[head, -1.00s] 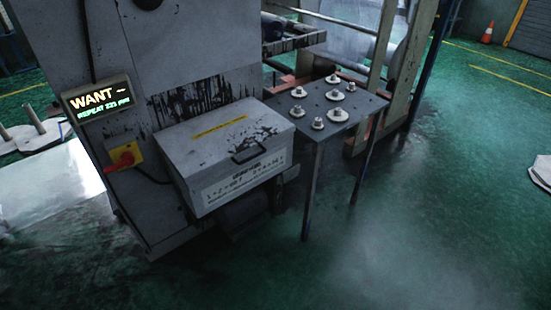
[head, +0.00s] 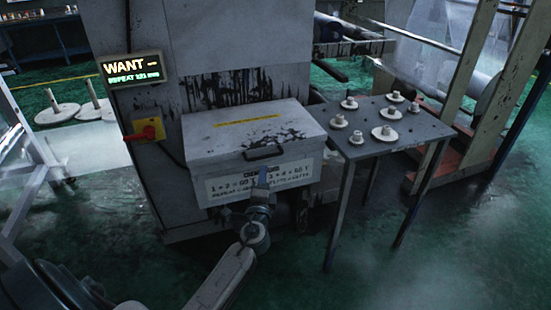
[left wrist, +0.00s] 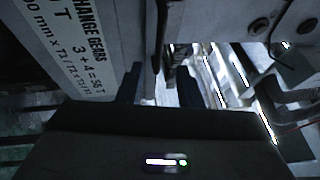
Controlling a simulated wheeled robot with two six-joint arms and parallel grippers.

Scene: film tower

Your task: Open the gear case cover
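The gear case cover (head: 215,135) is a grey, stained lid with a yellow strip, lying closed on the box on the machine's front. Its dark handle (head: 264,153) is at the front edge above a white label panel (head: 262,180). My left gripper (head: 263,174) is in front of the label, just below the handle. In the left wrist view my gripper's dark fingers (left wrist: 160,88) stand apart with nothing held between them; a dark bar (left wrist: 161,35), seemingly the handle, lies beyond. The label also shows there (left wrist: 75,45). My right gripper is not in view.
A dark metal table (head: 372,147) with several gears on pegs (head: 385,132) stands close to the right of the case. A lit display (head: 131,68) and a red-and-yellow switch (head: 148,130) are on the left. Open green floor lies in front.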

